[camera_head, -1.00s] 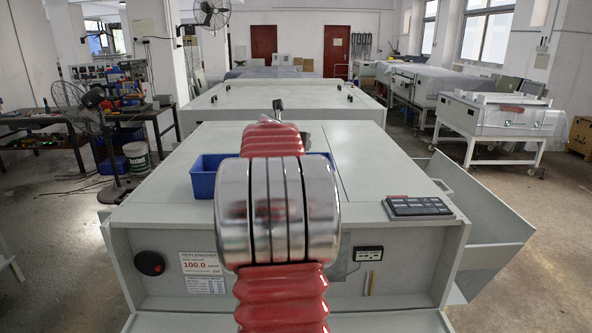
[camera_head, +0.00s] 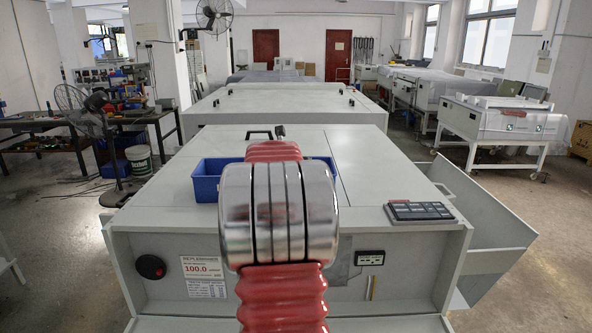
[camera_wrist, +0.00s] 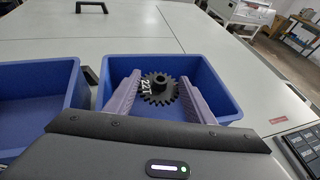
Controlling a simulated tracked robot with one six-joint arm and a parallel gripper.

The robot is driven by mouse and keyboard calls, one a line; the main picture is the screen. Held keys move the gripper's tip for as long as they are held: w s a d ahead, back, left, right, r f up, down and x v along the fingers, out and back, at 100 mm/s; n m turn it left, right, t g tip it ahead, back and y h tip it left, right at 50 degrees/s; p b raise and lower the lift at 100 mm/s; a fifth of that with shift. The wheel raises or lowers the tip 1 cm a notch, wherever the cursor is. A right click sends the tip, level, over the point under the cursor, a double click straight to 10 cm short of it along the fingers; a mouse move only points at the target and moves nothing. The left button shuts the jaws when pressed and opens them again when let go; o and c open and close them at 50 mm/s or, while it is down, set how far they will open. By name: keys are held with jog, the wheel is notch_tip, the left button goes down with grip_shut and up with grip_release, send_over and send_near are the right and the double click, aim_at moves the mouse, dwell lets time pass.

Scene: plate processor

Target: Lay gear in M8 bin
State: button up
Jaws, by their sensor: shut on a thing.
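A black toothed gear (camera_wrist: 158,89) marked "22T" shows in the wrist view. My gripper (camera_wrist: 158,82) is shut on it, with one purple-grey finger on each side. The gear is over the right-hand blue bin (camera_wrist: 225,86), within its outline; I cannot tell its exact height above the bin floor. A second blue bin (camera_wrist: 40,70) lies to the left and looks empty. No M8 label is readable on either bin. In the head view my arm hides the gripper and gear, and the left blue bin (camera_head: 206,181) shows partly beside it.
The bins stand on a pale grey machine top (camera_head: 160,192). A black handle (camera_wrist: 92,20) stands behind them. A dark keypad (camera_head: 419,212) lies at the front right. The top between the bins and keypad is clear.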

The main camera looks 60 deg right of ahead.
jog(key=shift+f, duration=0.6)
jog(key=shift+f, duration=0.45)
jog(key=shift+a+f, duration=0.1)
jog(key=shift+f, duration=0.3)
jog(key=o, duration=1.1)
jog(key=shift+s+f, duration=0.1)
jog(key=shift+f, duration=0.05)
jog(key=shift+r, duration=0.55)
jog(key=shift+a+r, duration=0.2)
jog(key=shift+r, duration=0.05)
jog(key=v, duration=1.1)
jog(key=shift+a+r, duration=0.15)
jog(key=shift+r, duration=0.2)
